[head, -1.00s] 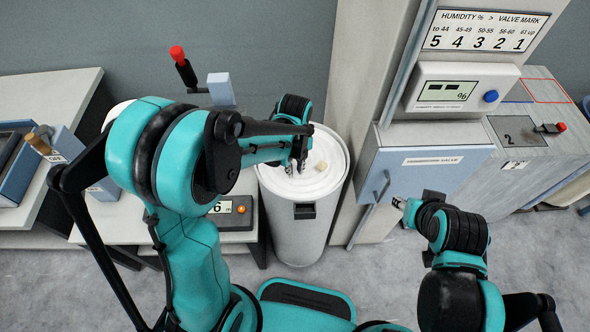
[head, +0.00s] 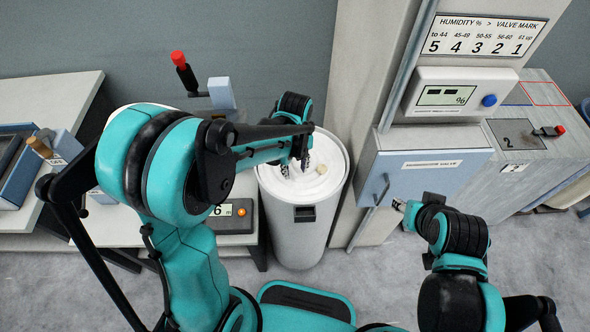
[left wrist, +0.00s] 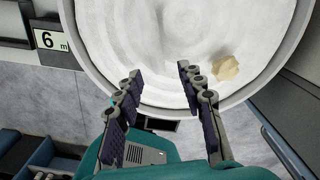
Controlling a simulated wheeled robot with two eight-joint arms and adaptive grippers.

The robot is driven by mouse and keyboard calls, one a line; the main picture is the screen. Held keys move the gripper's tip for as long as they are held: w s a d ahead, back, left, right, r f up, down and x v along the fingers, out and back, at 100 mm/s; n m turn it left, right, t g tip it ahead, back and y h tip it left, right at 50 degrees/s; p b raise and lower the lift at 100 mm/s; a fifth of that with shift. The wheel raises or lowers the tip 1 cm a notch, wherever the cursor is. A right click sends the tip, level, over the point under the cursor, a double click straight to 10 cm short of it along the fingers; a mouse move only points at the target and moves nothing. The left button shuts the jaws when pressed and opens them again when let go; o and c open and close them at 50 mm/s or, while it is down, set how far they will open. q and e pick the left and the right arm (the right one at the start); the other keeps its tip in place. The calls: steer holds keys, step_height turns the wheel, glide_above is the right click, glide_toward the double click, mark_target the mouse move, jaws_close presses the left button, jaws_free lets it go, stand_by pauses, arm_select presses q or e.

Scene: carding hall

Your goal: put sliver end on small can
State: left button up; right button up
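A pale round can (head: 300,235) stands on the floor in the middle of the head view, full of coiled white sliver (head: 330,158). A small cream tuft (head: 321,169), which looks like the sliver end, lies on the coil right of my left gripper (head: 295,168). In the left wrist view the tuft (left wrist: 225,69) lies near the can's rim (left wrist: 262,92), to the right of the fingers. My left gripper (left wrist: 160,74) is open and empty over the coil, apart from the tuft. My right gripper (head: 399,205) is by the blue valve cabinet; its fingers are too small to judge.
A bench with a small display (head: 232,217) reading 6 is left of the can. A red-knobbed lever (head: 178,58) stands behind my left arm. The valve cabinet (head: 425,178) and a humidity display (head: 445,95) are to the right. Grey floor (head: 380,280) is clear in front.

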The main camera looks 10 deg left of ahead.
arm_select(q)
step_height(320, 180, up, 9)
steer(key=p, duration=0.2)
steer(key=s+a+r+n+t, duration=0.3)
steer(key=s+n, duration=0.3)
steer(key=n, duration=0.8)
steer(key=s+a+r+n+t, duration=0.2)
steer(key=s+r+n+t, duration=0.1)
steer(key=n, duration=1.1)
steer(key=s+t, duration=0.1)
steer(key=s, duration=0.1)
steer(key=shift+s+a+r, duration=0.2)
steer(key=shift+s+a, duration=0.15)
steer(key=shift+a, duration=0.05)
